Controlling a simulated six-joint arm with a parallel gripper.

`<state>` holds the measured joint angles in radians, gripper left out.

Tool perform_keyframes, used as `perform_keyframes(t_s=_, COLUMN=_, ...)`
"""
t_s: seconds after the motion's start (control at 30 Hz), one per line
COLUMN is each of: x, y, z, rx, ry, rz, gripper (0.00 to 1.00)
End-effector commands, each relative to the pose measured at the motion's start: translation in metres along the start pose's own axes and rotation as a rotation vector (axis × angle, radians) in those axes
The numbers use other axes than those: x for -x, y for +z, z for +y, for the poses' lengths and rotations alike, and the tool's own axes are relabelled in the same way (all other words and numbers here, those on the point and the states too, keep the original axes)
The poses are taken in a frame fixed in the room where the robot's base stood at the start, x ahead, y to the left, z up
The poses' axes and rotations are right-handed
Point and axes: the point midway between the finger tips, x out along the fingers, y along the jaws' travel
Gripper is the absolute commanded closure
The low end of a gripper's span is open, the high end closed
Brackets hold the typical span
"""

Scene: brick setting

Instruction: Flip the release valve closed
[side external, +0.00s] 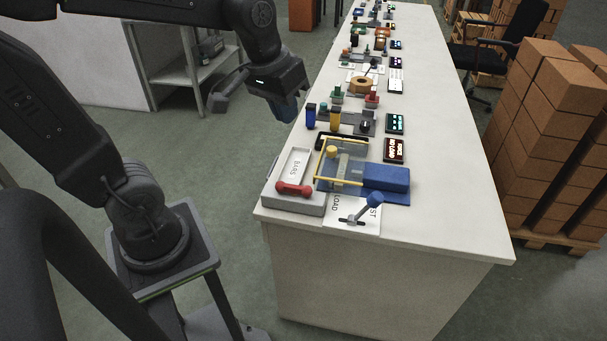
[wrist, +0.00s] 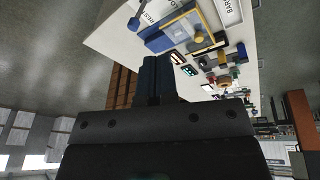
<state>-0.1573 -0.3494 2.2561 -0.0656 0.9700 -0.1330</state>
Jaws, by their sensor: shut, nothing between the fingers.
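A lever with a blue knob (side external: 375,199) stands on a white labelled card (side external: 355,220) at the table's near end, tilted up to the right. A red handle with rounded ends (side external: 293,189) lies at the front of a grey tray marked BARS (side external: 299,163). I cannot tell for sure which is the release valve. Between them is a rig with a yellow frame (side external: 337,181) and a blue block (side external: 386,177). My gripper (side external: 287,112) is shut and empty, hanging near the table's left edge, well beyond the rig. Its dark blue fingers show in the wrist view (wrist: 152,80).
A row of small fixtures and displays runs down the long white table (side external: 440,160). Yellow and blue posts (side external: 323,117) stand behind the rig, near my gripper. Brick stacks (side external: 555,130) stand to the right. The table's near right corner is clear.

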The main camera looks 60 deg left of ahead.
Motion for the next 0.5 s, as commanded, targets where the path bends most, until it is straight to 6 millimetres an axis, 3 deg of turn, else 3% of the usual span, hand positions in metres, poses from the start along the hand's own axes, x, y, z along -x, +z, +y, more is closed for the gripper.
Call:
perform_keyframes(t_s=0.2, x=-0.036, y=-0.050, z=-0.021, rx=0.214, ry=-0.015, rz=-0.141, gripper=1.00)
perform_keyframes(t_s=0.5, x=-0.103, y=-0.103, z=-0.067, rx=0.508, ry=-0.028, rz=-0.322, gripper=1.00)
